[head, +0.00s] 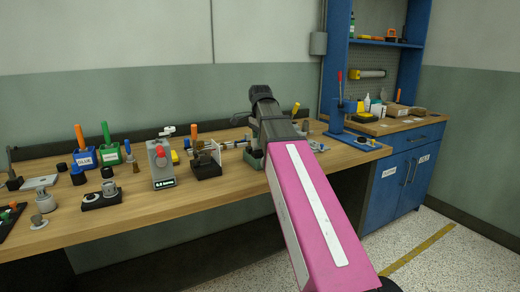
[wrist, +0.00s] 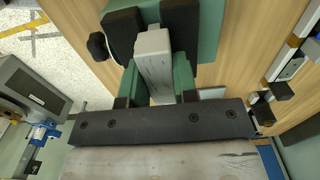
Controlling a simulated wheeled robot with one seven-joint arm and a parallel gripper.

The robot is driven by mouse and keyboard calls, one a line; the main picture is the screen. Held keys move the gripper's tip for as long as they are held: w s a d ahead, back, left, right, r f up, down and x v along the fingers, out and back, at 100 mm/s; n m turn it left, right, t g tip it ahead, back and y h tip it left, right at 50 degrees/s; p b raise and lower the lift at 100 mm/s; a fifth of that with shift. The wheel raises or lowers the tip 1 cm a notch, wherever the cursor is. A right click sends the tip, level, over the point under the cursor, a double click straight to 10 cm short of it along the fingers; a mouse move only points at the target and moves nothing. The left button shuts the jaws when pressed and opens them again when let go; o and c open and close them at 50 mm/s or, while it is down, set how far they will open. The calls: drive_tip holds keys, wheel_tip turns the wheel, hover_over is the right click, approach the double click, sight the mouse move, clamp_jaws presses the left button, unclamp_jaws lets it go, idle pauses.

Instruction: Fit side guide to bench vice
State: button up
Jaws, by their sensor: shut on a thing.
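The guide's far end lies between two black blocks, which I take as the jaws of the bench vice (wrist: 205,42), on a green base. I cannot tell whether the guide touches the jaws or is seated. In the head view the green vice (head: 252,159) is mostly hidden behind my arm, and so are my fingertips and the guide.
A grey device with a red knob and display (head: 162,166) and a black fixture (head: 206,168) stand left of the vice. A blue stand (head: 357,140) is on the right.

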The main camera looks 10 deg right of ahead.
drive_tip(key=shift+f, duration=0.4)
idle(0.7)
drive_tip(key=o, duration=1)
drive_tip(key=shift+r, duration=0.15)
